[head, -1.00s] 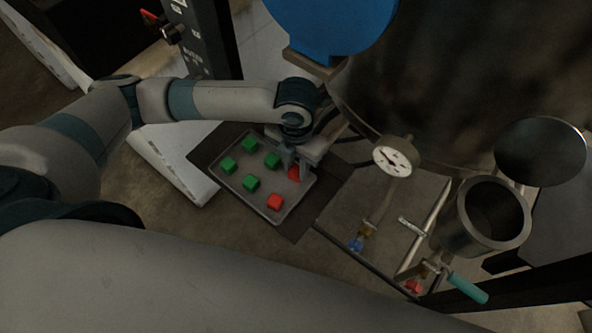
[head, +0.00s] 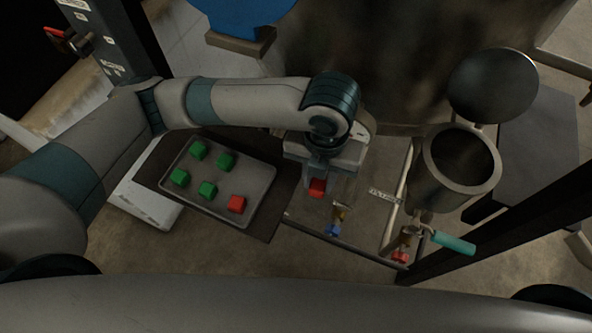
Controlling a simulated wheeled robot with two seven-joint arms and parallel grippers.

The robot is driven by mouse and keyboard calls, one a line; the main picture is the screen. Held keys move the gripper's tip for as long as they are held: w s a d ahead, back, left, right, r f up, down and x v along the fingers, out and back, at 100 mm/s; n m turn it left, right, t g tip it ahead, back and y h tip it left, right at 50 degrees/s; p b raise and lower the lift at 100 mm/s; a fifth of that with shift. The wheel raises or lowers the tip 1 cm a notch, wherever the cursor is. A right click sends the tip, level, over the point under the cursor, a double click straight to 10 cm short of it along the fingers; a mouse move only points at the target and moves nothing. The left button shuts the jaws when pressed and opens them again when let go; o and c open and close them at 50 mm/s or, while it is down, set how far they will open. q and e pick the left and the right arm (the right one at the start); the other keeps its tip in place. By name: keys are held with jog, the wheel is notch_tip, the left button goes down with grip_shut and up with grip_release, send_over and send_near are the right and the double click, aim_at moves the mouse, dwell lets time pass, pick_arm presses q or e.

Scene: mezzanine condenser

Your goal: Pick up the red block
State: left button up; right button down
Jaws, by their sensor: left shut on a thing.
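My left gripper (head: 317,183) is shut on a red block (head: 317,188) and holds it out past the right edge of the tray, over the area beside the dark mat. The wrist hides part of the jaws. A second red block (head: 236,204) lies in the grey tray (head: 262,178), near its lower right corner. Several green blocks (head: 207,189) lie in the same tray. My right gripper does not show.
A blue-handled valve (head: 333,230) and a red-handled valve (head: 400,256) are right of the held block. A large dark tank (head: 370,60) is behind the gripper. A dark mat (head: 282,200) lies under the tray.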

pick_arm(q)
jog(key=shift+s+d, duration=0.35)
jog(key=shift+d, duration=0.55)
